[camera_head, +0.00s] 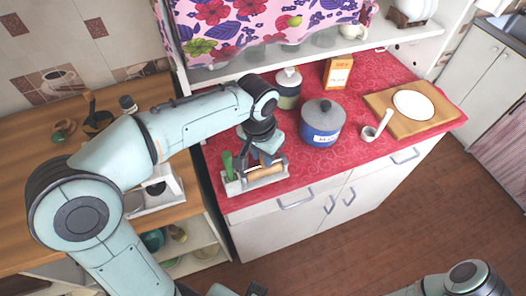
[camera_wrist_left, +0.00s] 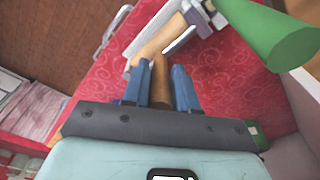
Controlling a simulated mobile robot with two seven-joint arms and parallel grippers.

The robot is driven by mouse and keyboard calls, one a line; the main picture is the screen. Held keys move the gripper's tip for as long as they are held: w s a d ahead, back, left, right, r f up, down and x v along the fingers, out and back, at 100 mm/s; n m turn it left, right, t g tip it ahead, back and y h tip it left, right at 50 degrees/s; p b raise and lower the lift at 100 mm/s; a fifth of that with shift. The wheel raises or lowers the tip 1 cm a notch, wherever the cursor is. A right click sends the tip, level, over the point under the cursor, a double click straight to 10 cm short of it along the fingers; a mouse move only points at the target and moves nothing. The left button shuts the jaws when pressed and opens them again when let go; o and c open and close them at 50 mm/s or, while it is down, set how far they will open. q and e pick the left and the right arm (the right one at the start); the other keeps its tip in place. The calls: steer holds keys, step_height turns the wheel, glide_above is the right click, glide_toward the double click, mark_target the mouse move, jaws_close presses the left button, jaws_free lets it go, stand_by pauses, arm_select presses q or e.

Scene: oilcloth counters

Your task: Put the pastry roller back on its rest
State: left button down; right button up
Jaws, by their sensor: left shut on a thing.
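The pastry roller has a tan wooden cylinder (camera_head: 266,170) and a brown handle (camera_wrist_left: 160,82). My left gripper (camera_head: 265,158) points down from above and is shut on the handle, with its blue fingers on either side of it in the left wrist view. The cylinder (camera_wrist_left: 158,40) lies lengthwise along the light grey rest (camera_head: 235,187), at or just above it. I cannot tell whether it touches the rest. The rest stands near the front left corner of the red counter. My right gripper is not in view.
A green object (camera_head: 228,166) stands at the rest's left end and shows large in the left wrist view (camera_wrist_left: 270,35). The counter's front is clear.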

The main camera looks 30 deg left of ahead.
arm_select(q)
steer(key=c, duration=0.8)
jaws_free()
steer(key=shift+r, duration=0.1)
step_height(320, 180, up, 13)
steer(key=s+p, duration=0.1)
steer(key=p, duration=0.1)
steer(key=shift+s+r, duration=0.15)
steer(key=shift+s, duration=0.05)
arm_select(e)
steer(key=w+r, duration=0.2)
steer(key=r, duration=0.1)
